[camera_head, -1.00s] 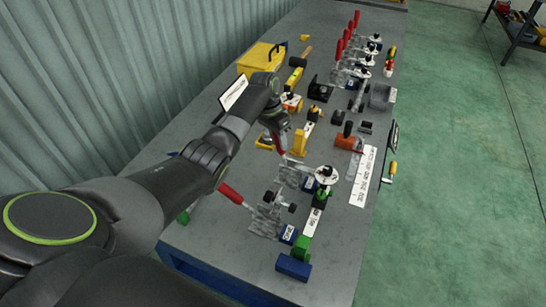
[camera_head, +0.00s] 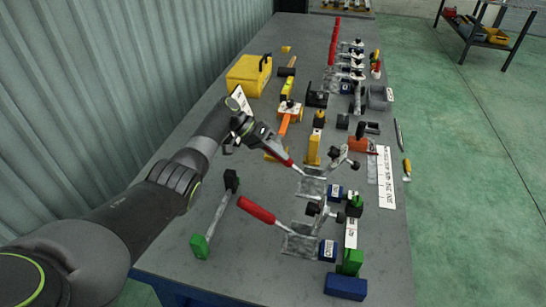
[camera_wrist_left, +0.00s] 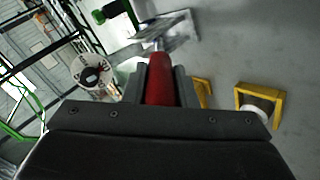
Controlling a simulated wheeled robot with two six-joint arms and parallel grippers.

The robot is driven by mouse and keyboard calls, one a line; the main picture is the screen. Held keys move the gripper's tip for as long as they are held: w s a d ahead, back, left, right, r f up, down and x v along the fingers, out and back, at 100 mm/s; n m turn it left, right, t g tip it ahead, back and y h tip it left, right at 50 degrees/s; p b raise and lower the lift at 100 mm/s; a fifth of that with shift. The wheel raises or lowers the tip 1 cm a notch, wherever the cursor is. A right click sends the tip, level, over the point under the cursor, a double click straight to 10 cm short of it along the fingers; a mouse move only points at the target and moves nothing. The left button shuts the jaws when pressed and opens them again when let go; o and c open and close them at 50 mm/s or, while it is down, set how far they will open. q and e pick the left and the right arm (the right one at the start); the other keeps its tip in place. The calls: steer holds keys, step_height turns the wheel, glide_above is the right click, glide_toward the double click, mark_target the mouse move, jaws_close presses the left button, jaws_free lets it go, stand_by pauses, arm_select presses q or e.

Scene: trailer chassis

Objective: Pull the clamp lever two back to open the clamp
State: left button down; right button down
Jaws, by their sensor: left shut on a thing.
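My left gripper (camera_head: 268,143) is shut on the red handle of a clamp lever (camera_head: 283,158), the second from the near end. In the left wrist view the red handle (camera_wrist_left: 160,85) sits between the fingers, pointing away to its metal clamp (camera_wrist_left: 168,32). My right gripper is not in view.
The grey table (camera_head: 190,270) runs along a corrugated wall. A yellow box (camera_head: 249,75), an orange-handled tool (camera_head: 284,122) and yellow blocks (camera_head: 313,148) lie beyond my gripper. More red-handled clamps (camera_head: 333,50) stand at the far end. A green-ended bar (camera_head: 215,220) lies at left.

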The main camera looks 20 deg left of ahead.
arm_select(q)
steer(key=shift+w+a+f+b, duration=0.1)
steer(key=shift+a+f+b, duration=0.05)
steer(key=shift+f+b, duration=0.25)
steer(key=shift+a+f+h+b, duration=0.1)
steer(key=shift+a+h+b, duration=0.15)
steer(key=shift+h+b, duration=0.15)
steer(key=c, duration=1.4)
jaws_free()
steer(key=shift+c, duration=0.2)
steer(key=o, duration=0.3)
steer(key=shift+f, duration=0.1)
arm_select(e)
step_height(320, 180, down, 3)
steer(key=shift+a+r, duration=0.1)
